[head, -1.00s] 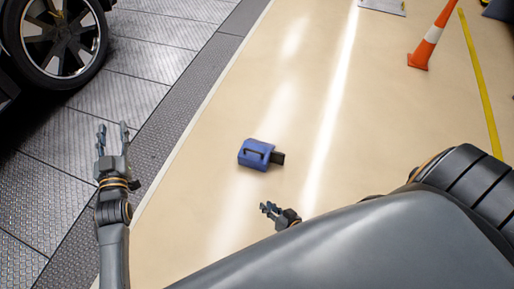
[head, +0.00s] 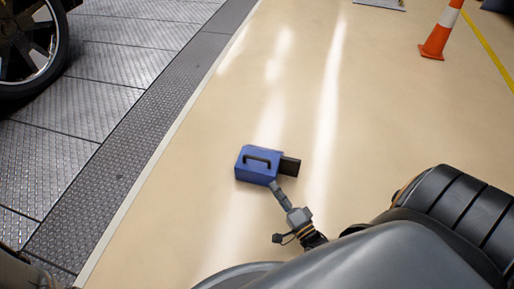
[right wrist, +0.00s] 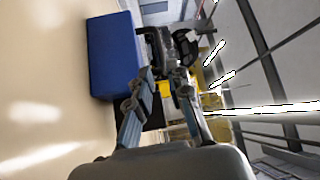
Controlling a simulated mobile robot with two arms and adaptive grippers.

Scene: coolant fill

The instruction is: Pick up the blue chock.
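The blue chock (head: 257,166) sits on the beige floor in the middle of the head view, with a black handle on top and a black block at its right end. My right gripper (head: 277,212) is just below it there, fingers spread apart; one finger reaches up to the chock's lower right corner. Contact is not clear. In the right wrist view, the blue chock (right wrist: 115,55) is at the upper left, beside the open fingers of my right gripper (right wrist: 162,75). Nothing is clearly held between them. My left gripper is out of view.
An orange and white cone (head: 440,38) stands at the upper right near a yellow floor line (head: 489,48). A car wheel (head: 28,45) is at the upper left on grey metal plates (head: 85,130). The floor around the chock is clear.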

